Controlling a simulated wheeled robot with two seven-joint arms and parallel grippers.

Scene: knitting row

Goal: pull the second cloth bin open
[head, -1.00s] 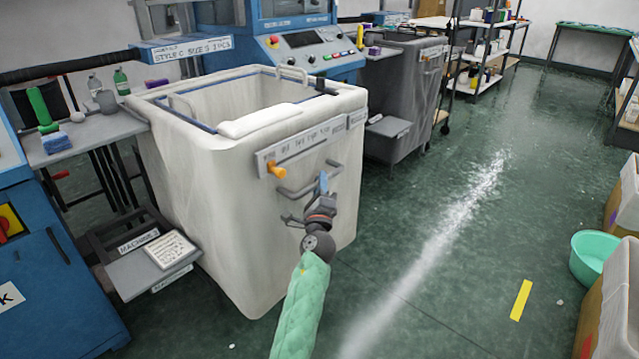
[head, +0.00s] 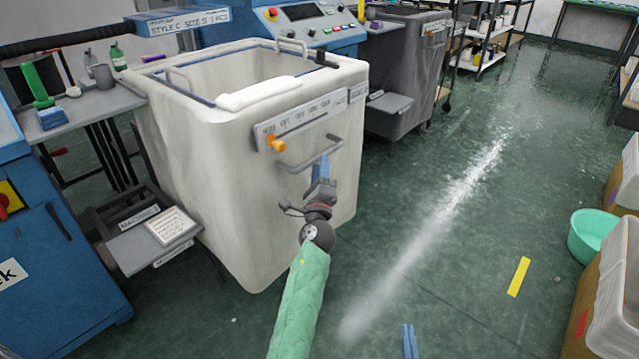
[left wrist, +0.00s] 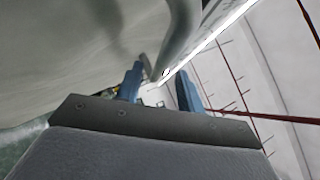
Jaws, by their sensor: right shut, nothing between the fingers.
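A large off-white cloth bin (head: 220,185) stands in front of the blue machine. Its grey bar handle (head: 300,164) is on the front face, below a label strip and an orange knob. My left gripper (head: 322,163) is at the right part of this handle. In the left wrist view, its two blue fingers are apart (left wrist: 160,85), with the grey handle (left wrist: 178,38) reaching down towards the gap between them. I cannot tell whether they touch it. My right gripper (head: 409,328) is shut and empty, low over the floor. A grey bin (head: 405,75) stands behind to the right.
A side table (head: 85,110) with bottles and a low shelf with a white card (head: 170,226) are left of the white bin. A mint basin (head: 592,236) and crates are at the right edge.

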